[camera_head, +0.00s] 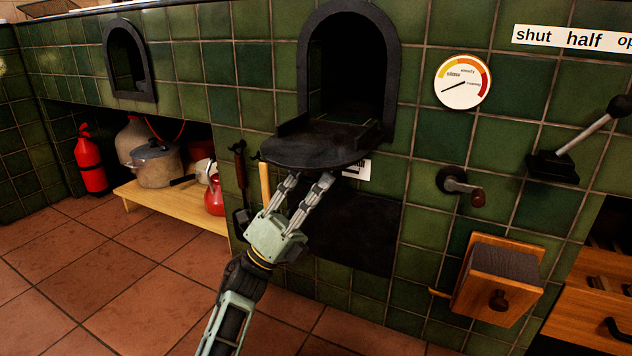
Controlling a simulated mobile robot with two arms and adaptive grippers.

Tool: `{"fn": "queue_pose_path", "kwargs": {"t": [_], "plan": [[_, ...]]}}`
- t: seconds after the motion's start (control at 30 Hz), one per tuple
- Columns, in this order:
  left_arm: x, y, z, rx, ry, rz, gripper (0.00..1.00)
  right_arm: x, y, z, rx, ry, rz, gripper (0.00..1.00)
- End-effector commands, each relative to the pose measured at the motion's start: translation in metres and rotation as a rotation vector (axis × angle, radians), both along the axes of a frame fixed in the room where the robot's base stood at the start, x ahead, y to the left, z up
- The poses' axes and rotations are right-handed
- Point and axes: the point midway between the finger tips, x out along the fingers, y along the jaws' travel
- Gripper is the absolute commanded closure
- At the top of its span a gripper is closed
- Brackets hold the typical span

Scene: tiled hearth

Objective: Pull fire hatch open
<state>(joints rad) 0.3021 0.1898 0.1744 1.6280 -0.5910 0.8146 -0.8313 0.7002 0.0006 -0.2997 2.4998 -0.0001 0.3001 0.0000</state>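The fire hatch (318,150) is a black, round-edged metal flap under the arched black opening (350,65) in the green tiled wall. It is folded down and lies about level, sticking out from the opening. The inside of the opening is dark. My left gripper (310,178) comes up from below, with its two fingers spread apart and nothing seen between them. Its fingertips are at the flap's front edge, partly hidden there; I cannot tell whether they touch it. My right gripper is not in view.
Right of the opening are a round gauge (463,82), a small crank (462,187) and a lever (585,140). A wooden box (498,279) juts out lower right. Tools (241,185) hang left of my gripper. A pot (155,163) stands on a low shelf. Tiled floor at left is clear.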

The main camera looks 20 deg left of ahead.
Motion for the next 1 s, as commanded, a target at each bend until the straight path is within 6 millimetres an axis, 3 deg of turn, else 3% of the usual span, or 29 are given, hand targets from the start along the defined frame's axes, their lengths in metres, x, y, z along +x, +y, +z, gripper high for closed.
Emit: {"fn": "queue_pose_path", "kwargs": {"t": [0.27,0.43,0.8,1.0], "plan": [[0.001,0.002,0.000,-0.001,0.002,0.003,0.69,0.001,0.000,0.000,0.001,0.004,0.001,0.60],[-0.005,0.004,-0.011,-0.001,0.004,0.000,0.69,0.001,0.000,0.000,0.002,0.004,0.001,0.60],[-0.067,0.053,-0.010,0.001,0.002,0.000,0.69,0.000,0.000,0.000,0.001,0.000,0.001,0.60],[-0.091,0.072,-0.010,0.001,0.001,0.000,0.69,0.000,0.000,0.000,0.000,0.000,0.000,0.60]]}}
